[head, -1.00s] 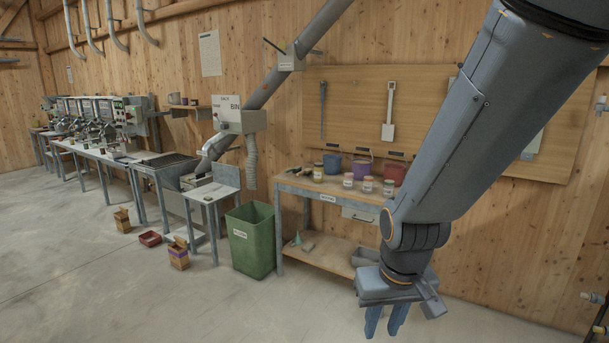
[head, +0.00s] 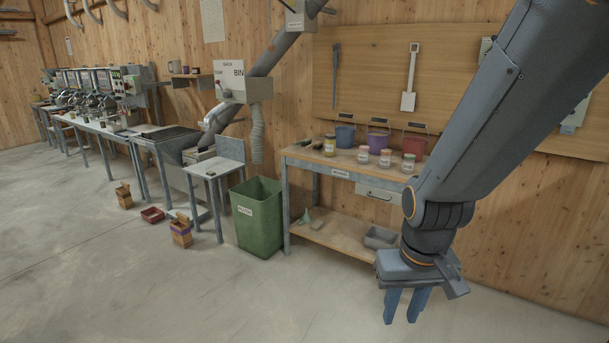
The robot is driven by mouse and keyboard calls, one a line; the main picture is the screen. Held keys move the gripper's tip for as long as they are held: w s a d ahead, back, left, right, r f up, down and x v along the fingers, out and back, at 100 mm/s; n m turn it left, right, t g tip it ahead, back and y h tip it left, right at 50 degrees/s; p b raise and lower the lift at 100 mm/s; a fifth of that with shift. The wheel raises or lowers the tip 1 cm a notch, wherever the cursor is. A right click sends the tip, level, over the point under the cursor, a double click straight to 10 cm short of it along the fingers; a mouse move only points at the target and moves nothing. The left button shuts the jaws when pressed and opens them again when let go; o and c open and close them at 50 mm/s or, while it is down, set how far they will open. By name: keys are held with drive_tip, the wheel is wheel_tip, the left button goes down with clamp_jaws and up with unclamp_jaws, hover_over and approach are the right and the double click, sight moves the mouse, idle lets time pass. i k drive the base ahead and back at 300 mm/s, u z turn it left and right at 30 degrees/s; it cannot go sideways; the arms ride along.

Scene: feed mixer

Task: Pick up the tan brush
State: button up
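I cannot pick out a tan brush for certain. Small items (head: 317,144) lie at the left end of the wooden workbench (head: 305,156), too small to name. My gripper (head: 402,316) hangs fingers down at the right, in front of the bench in the picture. Its two blue fingers stand apart with nothing visible between them. My arm hides the right end of the bench.
Jars (head: 363,154) and blue (head: 345,136), purple (head: 378,141) and red (head: 414,144) buckets stand on the bench. A grey tray (head: 380,237) is on its lower shelf. A green bin (head: 257,216) stands left. Boxes (head: 181,231) sit on otherwise open floor.

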sight(317, 145)
drive_tip(key=z, duration=0.2)
drive_tip(key=i, duration=1.95)
drive_tip(key=u, duration=0.55)
drive_tip(key=i, duration=2.05)
drive_tip(key=u, duration=0.5)
drive_tip(key=i, duration=0.3)
drive_tip(key=u, duration=0.25)
